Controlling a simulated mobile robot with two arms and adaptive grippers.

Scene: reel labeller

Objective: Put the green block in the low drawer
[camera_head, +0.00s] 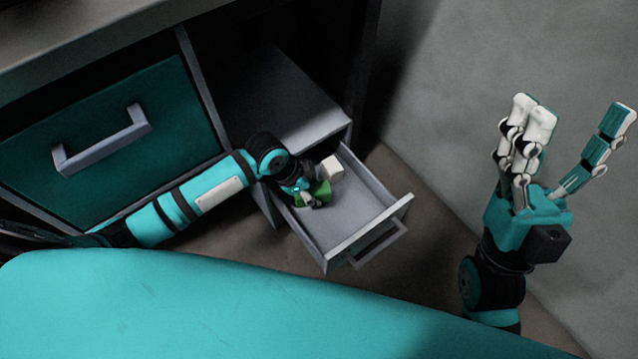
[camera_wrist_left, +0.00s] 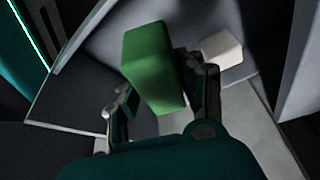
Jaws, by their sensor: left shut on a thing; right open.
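The green block (camera_head: 320,192) is between the fingers of my left gripper (camera_head: 310,196), which is shut on it. In the left wrist view the green block (camera_wrist_left: 155,65) stands out between the fingers. The low drawer (camera_head: 342,222) is pulled open, and my left gripper is over its inner end. I cannot tell whether the block touches the drawer floor. My right gripper (camera_head: 565,135) is open and empty, fingers up, at the right, away from the drawer.
A pale block (camera_head: 331,168) is beside the green block; it also shows in the left wrist view (camera_wrist_left: 222,48). Above the low drawer is an open grey compartment (camera_head: 285,95). A teal door with a handle (camera_head: 100,142) is at the left. The drawer's front half is empty.

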